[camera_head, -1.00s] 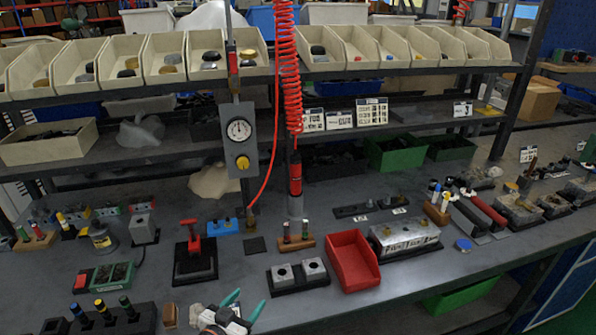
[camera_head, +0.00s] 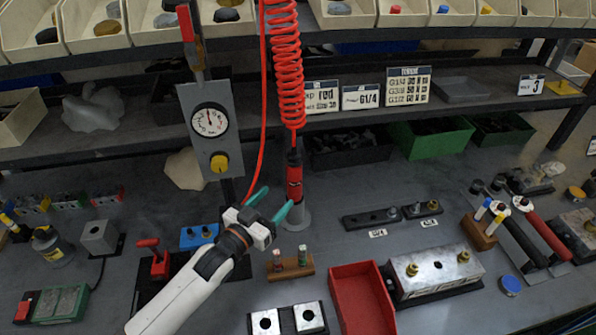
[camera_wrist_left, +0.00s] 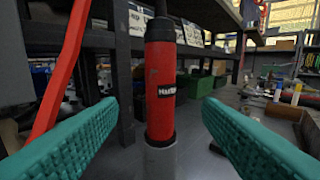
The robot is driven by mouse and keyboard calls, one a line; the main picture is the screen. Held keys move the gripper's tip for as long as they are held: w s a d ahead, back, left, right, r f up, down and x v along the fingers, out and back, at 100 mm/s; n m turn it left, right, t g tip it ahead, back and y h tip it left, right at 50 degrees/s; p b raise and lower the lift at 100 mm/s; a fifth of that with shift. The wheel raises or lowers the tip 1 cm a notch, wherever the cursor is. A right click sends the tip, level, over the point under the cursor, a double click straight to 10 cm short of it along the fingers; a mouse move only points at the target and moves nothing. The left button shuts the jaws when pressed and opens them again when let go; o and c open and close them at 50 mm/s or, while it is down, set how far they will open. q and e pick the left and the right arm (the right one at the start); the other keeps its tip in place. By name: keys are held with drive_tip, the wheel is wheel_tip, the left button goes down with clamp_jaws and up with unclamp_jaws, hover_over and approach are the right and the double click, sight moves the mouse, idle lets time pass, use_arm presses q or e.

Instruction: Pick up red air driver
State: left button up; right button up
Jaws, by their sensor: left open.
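The red air driver (camera_head: 294,180) hangs upright below a red coiled hose (camera_head: 289,75). It has black ends, and its lower end is at a grey round holder (camera_head: 293,218) on the bench. My left gripper (camera_head: 271,203) is open, with teal fingers, just left of the driver's lower part. In the left wrist view the red driver (camera_wrist_left: 161,90) stands upright between the two open fingers (camera_wrist_left: 160,130), a little beyond their tips. I see no contact. My right gripper is not in view.
A grey gauge panel (camera_head: 211,140) stands left of the driver. A red bin (camera_head: 361,298), a metal block (camera_head: 435,272) and a small wooden rack (camera_head: 290,269) are on the bench nearby. A shelf with bins runs behind. The straight red hose passes close to my gripper.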

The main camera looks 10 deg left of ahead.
sight(290, 185)
use_arm(q)
drive_tip(key=b+x, duration=0.2)
drive_tip(key=x, duration=0.3)
drive_tip(key=shift+d+b, duration=0.1)
drive_tip(key=shift+b, duration=0.2)
drive_tip(key=shift+w+d, duration=0.1)
drive_tip(key=shift+w, duration=0.25)
drive_tip(key=b+x, duration=0.3)
drive_tip(key=x, duration=0.1)
drive_tip(key=shift+w+d+f, duration=0.1)
drive_tip(key=shift+w, duration=0.3)
drive_tip(key=shift+w+d+b, duration=0.1)
drive_tip(key=shift+w+b, duration=0.1)
drive_tip(key=shift+b, duration=0.1)
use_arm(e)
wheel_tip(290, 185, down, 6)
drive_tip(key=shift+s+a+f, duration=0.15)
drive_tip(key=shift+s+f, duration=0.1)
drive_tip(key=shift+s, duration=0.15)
use_arm(q)
drive_tip(key=shift+r, duration=0.2)
drive_tip(key=shift+c, duration=0.4)
drive_tip(key=c, duration=1.2)
drive_tip(key=shift+r, duration=0.1)
clamp_jaws()
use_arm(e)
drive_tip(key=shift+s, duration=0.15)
